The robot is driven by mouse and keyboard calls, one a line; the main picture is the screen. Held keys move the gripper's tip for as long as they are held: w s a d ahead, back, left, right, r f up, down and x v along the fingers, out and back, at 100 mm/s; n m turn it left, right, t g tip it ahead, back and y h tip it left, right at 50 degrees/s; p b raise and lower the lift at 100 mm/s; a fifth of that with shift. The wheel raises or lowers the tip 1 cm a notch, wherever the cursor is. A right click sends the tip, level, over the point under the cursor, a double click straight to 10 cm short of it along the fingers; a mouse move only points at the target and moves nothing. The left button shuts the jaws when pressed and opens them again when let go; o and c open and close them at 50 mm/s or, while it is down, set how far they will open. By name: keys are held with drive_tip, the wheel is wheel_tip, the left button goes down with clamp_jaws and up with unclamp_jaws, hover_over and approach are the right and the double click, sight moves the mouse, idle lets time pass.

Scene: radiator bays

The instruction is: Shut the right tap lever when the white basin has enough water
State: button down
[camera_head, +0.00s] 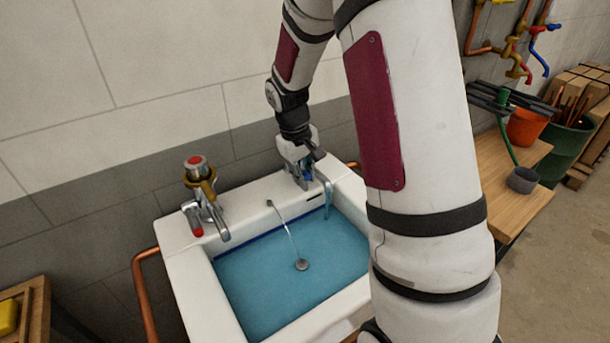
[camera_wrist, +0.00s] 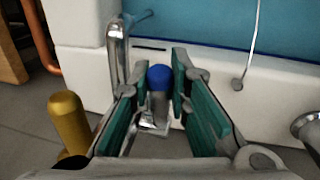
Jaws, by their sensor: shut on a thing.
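The white basin (camera_head: 178,257) holds blue water (camera_head: 290,275), its surface close to a dark blue line on the inner back wall; I cannot tell whether it touches the line. The right tap stands at the back right, mostly hidden by my gripper (camera_head: 304,174). A stream of water (camera_head: 327,197) falls from its spout. In the wrist view, the green-padded fingers are on both sides of the right tap lever, a chrome lever (camera_wrist: 153,118) with a blue tip (camera_wrist: 160,77). My gripper is shut on it. The spout (camera_wrist: 117,48) stands beside the left finger.
The left tap (camera_head: 203,195), with a red-tipped lever, stands at the back left. A plug chain runs down to a plug (camera_head: 301,264). Copper pipes (camera_head: 143,290) flank the basin. A wooden bench (camera_head: 510,195) with a grey cup (camera_head: 522,180) stands on the right.

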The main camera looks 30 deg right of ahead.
drive_tip(key=shift+s+f+t+b, duration=0.2)
drive_tip(key=shift+f+t+b, duration=0.85)
drive_tip(key=shift+t, duration=0.15)
drive_tip(key=shift+f+t+b, duration=0.3)
drive_tip(key=shift+t+b, duration=0.3)
drive_tip(key=c, duration=1.5)
unclamp_jaws()
drive_tip(key=v, duration=1.2)
